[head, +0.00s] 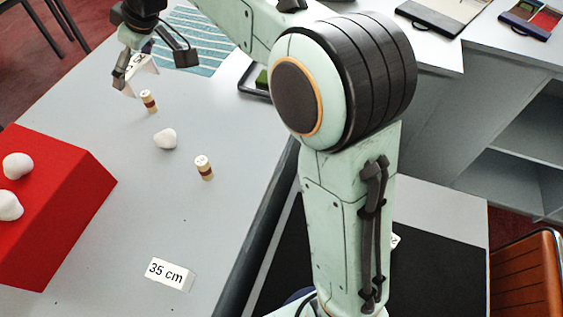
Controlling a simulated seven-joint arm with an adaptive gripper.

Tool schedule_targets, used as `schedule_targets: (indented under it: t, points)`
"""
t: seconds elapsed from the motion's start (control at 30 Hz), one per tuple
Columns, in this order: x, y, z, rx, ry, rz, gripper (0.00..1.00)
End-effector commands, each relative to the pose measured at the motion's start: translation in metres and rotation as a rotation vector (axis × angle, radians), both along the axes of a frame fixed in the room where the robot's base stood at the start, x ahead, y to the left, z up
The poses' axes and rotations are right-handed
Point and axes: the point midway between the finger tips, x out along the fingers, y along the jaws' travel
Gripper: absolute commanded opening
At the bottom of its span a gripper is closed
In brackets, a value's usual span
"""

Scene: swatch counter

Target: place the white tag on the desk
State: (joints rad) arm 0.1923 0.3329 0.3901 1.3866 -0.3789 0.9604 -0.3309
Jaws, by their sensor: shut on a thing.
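My gripper (150,63) is at the top left, over the far part of the grey desk (90,110). It is shut on a white tag (146,66) with dark print, only partly readable. The fingers cover part of this tag, and I cannot tell whether its lower edge touches the desk. A second white tag (168,274), reading "35 cm", stands on the near part of the desk, away from my gripper.
Two small banded cylinders (148,101) (204,167) stand on the desk with a white stone (165,139) between them. A red block (52,190) at left bears two white stones. A striped teal cloth (195,40) lies behind my gripper.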

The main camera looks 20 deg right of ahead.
Motion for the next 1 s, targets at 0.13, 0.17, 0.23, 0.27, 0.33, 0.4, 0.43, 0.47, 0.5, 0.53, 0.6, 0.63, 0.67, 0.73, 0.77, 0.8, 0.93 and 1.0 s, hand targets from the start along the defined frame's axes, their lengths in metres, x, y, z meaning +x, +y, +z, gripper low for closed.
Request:
schedule_targets:
  t: [0.13, 0.17, 0.23, 0.27, 0.33, 0.4, 0.43, 0.47, 0.5, 0.53, 0.6, 0.63, 0.67, 0.73, 0.77, 0.8, 0.93, 1.0]
  points:
    - [0.006, -0.067, -0.001, -0.011, 0.000, -0.127, 0.53]
    - [0.006, -0.083, -0.001, -0.013, -0.001, -0.156, 0.53]
    - [0.003, -0.124, -0.002, -0.017, 0.000, -0.234, 0.53]
    - [0.001, -0.143, -0.002, -0.019, 0.000, -0.269, 0.53]
    - [-0.009, -0.186, -0.002, -0.022, 0.002, -0.355, 0.53]
    - [-0.023, -0.228, -0.002, -0.024, 0.004, -0.442, 0.53]
    - [-0.030, -0.246, -0.002, -0.024, 0.005, -0.480, 0.53]
    - [-0.038, -0.263, -0.002, -0.024, 0.006, -0.517, 0.53]
    - [-0.050, -0.286, -0.002, -0.024, 0.007, -0.569, 0.53]
    - [-0.059, -0.302, -0.002, -0.023, 0.006, -0.607, 0.53]
    - [-0.085, -0.337, -0.002, -0.020, 0.007, -0.698, 0.53]
    - [-0.096, -0.351, -0.002, -0.018, 0.006, -0.734, 0.53]
    - [-0.107, -0.363, -0.001, -0.017, 0.006, -0.769, 0.53]
    - [-0.132, -0.387, -0.001, -0.012, 0.007, -0.842, 0.53]
    - [-0.142, -0.395, -0.001, -0.010, 0.005, -0.870, 0.53]
    - [-0.155, -0.405, -0.001, -0.008, 0.006, -0.906, 0.53]
    - [-0.190, -0.429, 0.000, 0.000, 0.002, -1.002, 0.53]
    - [-0.206, -0.438, 0.000, 0.003, 0.000, -1.042, 0.53]
